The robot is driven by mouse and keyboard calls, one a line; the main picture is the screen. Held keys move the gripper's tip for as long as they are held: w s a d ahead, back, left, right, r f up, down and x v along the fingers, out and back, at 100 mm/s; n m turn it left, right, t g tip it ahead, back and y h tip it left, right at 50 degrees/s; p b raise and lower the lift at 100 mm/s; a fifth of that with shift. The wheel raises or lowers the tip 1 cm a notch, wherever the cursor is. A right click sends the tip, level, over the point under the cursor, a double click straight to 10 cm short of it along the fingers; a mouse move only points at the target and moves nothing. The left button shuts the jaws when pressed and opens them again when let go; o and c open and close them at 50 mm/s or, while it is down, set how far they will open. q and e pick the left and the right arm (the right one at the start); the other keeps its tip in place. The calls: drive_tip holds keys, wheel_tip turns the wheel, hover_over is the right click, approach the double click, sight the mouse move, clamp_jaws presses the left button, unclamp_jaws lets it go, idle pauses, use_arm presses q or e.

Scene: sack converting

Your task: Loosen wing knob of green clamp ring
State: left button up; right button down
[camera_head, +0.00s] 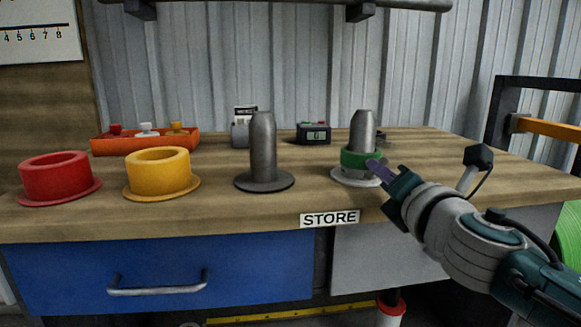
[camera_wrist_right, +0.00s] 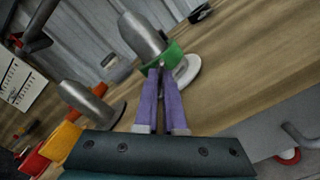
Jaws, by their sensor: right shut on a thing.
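The green clamp ring (camera_head: 361,157) sits low around a grey metal post (camera_head: 362,130) on a pale round base (camera_head: 352,178), at the right of the bench. My right gripper (camera_head: 374,168) reaches in from the right, with its purple fingers at the ring's front right side. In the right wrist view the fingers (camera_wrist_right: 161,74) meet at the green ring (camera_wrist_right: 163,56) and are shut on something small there. The wing knob itself is mostly hidden between the fingertips; a small grey part shows beside them. My left gripper is not in view.
A bare grey post (camera_head: 263,150) stands left of the ring. A yellow collar (camera_head: 158,172) and a red collar (camera_head: 57,178) are farther left. The bench's front right is clear.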

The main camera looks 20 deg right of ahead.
idle(0.3)
drive_tip(key=c, duration=1)
unclamp_jaws()
drive_tip(key=p+v, duration=0.1)
drive_tip(key=v, duration=0.9)
drive_tip(key=shift+d, duration=0.1)
